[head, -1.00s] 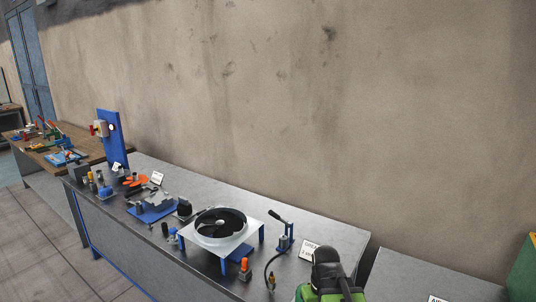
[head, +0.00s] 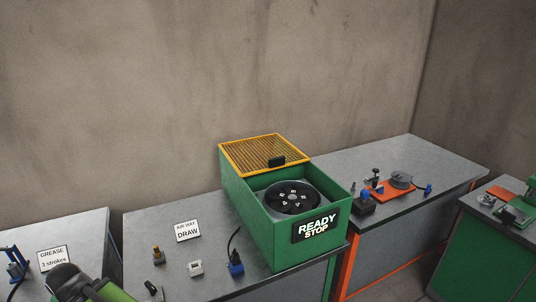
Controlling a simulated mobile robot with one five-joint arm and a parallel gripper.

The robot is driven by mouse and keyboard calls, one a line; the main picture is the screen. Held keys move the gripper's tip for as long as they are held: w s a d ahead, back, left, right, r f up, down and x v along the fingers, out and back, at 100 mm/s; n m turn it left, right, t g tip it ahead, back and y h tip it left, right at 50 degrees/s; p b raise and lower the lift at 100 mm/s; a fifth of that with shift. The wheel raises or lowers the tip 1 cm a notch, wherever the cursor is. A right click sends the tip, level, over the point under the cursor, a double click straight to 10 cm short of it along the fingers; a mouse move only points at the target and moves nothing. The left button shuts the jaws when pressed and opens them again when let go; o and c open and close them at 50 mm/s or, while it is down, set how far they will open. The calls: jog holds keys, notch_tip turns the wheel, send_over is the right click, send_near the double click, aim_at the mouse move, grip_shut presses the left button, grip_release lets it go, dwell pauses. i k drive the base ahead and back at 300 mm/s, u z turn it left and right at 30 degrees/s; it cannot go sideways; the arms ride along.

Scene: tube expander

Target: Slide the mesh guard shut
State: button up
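The mesh guard (head: 262,153) is an orange-framed panel of yellowish mesh with a dark handle (head: 277,162) at its front right edge. It lies over the back part of the green machine box (head: 258,226), so the front part is open. A round black die head (head: 291,196) with small pale pieces shows uncovered in that opening. A black sign reading READY STOP (head: 316,227) is on the box's front. A dark and green part of what may be my arm shows at the bottom left; the gripper's fingers do not show.
A card reading AIR WAY DRAW (head: 187,231), a white block (head: 195,268) and a blue fitting with a dark cable (head: 236,266) sit on the grey bench left of the box. An orange plate with tools (head: 388,190) is on the bench to the right.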

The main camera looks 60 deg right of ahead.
aim_at(262, 148)
jog(key=u, duration=0.25)
jog(key=k, duration=0.15)
jog(key=z, duration=3.45)
jog(key=k, duration=1.5)
jog(key=u, duration=0.9)
jog(key=i, duration=1)
jog(key=u, duration=0.1)
